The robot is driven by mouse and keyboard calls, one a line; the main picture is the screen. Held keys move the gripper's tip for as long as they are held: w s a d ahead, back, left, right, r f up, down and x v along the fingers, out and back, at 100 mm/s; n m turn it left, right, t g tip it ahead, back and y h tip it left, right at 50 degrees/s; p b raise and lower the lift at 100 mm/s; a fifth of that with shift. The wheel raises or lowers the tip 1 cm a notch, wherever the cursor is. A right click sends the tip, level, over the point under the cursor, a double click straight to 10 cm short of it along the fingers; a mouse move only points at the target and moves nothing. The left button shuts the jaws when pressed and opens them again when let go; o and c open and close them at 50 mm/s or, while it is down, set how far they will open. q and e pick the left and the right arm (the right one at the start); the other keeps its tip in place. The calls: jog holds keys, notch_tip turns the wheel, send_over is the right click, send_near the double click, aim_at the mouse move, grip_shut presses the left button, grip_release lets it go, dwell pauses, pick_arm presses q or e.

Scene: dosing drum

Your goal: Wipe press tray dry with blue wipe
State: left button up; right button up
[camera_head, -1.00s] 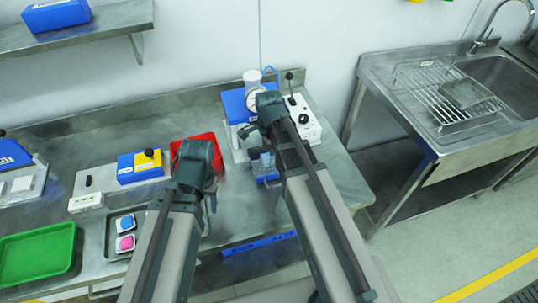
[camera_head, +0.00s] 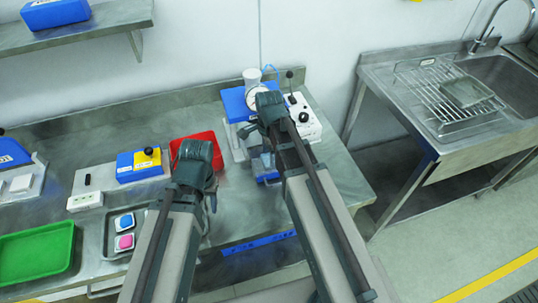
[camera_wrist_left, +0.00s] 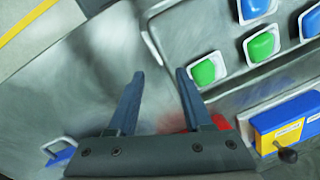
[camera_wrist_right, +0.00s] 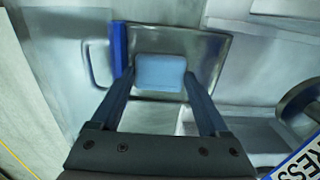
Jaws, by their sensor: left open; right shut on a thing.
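My right gripper (camera_wrist_right: 158,75) is shut on the light blue wipe (camera_wrist_right: 160,74), which lies over the metal press tray (camera_wrist_right: 215,45). A blue strip (camera_wrist_right: 119,48) runs along the tray's left side in the right wrist view. I cannot tell whether the wipe touches the tray floor or whether the tray is wet. In the head view the right wrist hides most of the wipe and tray beside the blue and white press (camera_head: 236,105). My left gripper (camera_wrist_left: 158,75) is open and empty above the bench; its fingertips are mostly hidden in the head view.
A red tray (camera_head: 215,146), a blue and yellow box (camera_head: 138,167), a small tray with coloured pads (camera_head: 109,232) and a green tray (camera_head: 40,255) are on the bench. A white device with a knob (camera_head: 308,122) stands right of the press. A sink (camera_head: 500,80) is further right.

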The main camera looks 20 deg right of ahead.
dwell(0.4)
jog(key=shift+w+d, duration=0.1)
jog(key=shift+d, duration=1)
jog(key=shift+a, duration=0.1)
jog(key=shift+a, duration=2.15)
jog(key=shift+d, duration=0.1)
jog(key=shift+d, duration=2.05)
jog(key=shift+a, duration=0.1)
jog(key=shift+a, duration=2)
